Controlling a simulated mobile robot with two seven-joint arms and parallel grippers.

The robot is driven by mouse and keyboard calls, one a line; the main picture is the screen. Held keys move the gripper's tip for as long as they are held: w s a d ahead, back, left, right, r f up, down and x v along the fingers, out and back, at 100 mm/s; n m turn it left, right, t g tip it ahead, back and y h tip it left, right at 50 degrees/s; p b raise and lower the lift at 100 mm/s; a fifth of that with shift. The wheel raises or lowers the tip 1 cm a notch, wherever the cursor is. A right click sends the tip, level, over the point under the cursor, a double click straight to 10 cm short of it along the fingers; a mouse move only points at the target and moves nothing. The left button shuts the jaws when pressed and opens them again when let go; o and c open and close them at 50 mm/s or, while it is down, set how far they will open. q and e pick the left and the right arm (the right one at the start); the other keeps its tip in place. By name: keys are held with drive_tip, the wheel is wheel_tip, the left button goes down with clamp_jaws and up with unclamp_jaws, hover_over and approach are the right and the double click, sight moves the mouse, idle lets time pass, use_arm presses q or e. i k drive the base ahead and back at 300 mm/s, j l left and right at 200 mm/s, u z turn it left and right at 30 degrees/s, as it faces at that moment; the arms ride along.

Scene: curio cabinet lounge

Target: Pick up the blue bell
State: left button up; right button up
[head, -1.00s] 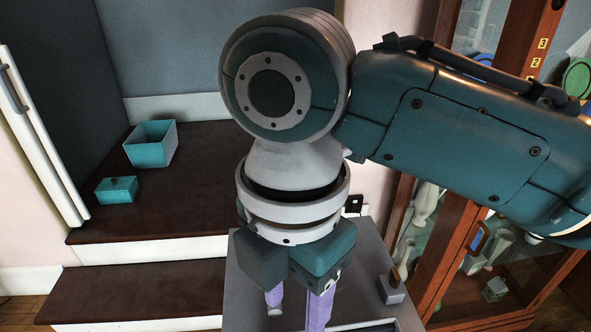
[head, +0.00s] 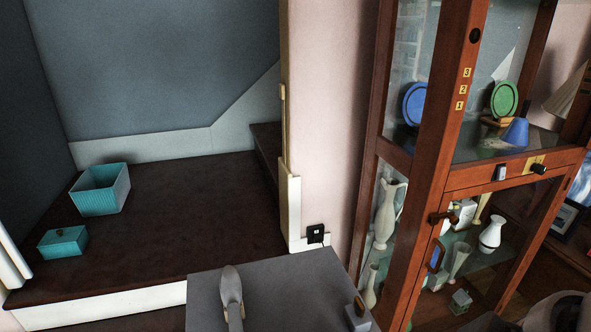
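A blue bell-shaped object (head: 515,132), which looks like the blue bell, stands in the upper compartment of the tall wooden cabinet (head: 458,75) at the right. It is upright, near the front of the compartment, below a green disc (head: 504,98). I cannot tell whether glass closes the front of this compartment. A dark knob and a brass plate (head: 535,166) sit on the rail below it. Neither of my grippers shows in the head view. A grey, rounded piece at the bottom right corner may be part of my arm.
The cabinet's lower compartment holds white vases (head: 491,235) and a small house-shaped box (head: 460,300). A blue disc (head: 415,103) stands at the upper left inside. A grey surface (head: 275,290) is in front; a dark ledge (head: 170,220) at left carries two teal boxes.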

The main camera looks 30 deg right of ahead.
sight(516, 134)
drive_tip(key=z, duration=2.2)
